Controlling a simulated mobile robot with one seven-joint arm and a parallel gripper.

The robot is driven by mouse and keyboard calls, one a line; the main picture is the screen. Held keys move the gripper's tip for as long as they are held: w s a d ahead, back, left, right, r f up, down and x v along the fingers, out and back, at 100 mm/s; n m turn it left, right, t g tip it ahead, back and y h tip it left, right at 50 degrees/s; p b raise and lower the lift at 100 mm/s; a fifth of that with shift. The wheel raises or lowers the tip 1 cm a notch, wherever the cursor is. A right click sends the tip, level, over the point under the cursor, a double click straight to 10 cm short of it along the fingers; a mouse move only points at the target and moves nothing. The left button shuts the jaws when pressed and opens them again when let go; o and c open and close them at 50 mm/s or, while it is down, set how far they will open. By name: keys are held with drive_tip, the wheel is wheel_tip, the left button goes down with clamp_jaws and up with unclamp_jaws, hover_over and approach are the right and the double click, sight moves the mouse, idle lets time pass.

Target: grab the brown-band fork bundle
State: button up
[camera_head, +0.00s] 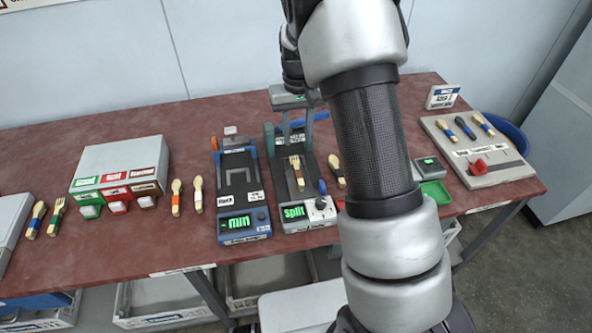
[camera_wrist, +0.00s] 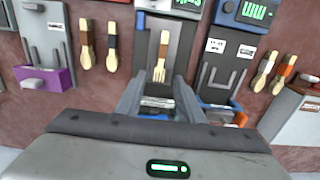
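The fork bundle (camera_head: 299,182) lies on the dark bed of the press with the green "split" display. Its band looks orange-brown in the head view and brown in the wrist view (camera_wrist: 163,42). Its tines point to the back of the table, toward my gripper (camera_head: 298,138). My gripper hangs over the back part of that press. In the wrist view my gripper (camera_wrist: 160,85) has its two grey fingers apart, with nothing held between them. The tines appear just beyond the fingertips. I cannot tell the height of the fingers above the bed.
Banded spoons lie on both sides, including a dark-band spoon (camera_head: 337,170) and an orange-band one (camera_head: 176,197). A grey tray (camera_head: 497,165) holds several banded utensils at right. My arm hides part of the table.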

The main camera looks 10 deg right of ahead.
hover_over(297, 168)
wheel_tip(297, 168, down, 6)
drive_tip(key=shift+w+d+f, duration=0.1)
drive_tip(key=shift+w, duration=0.05)
drive_tip(key=shift+f, duration=2.6)
clamp_jaws()
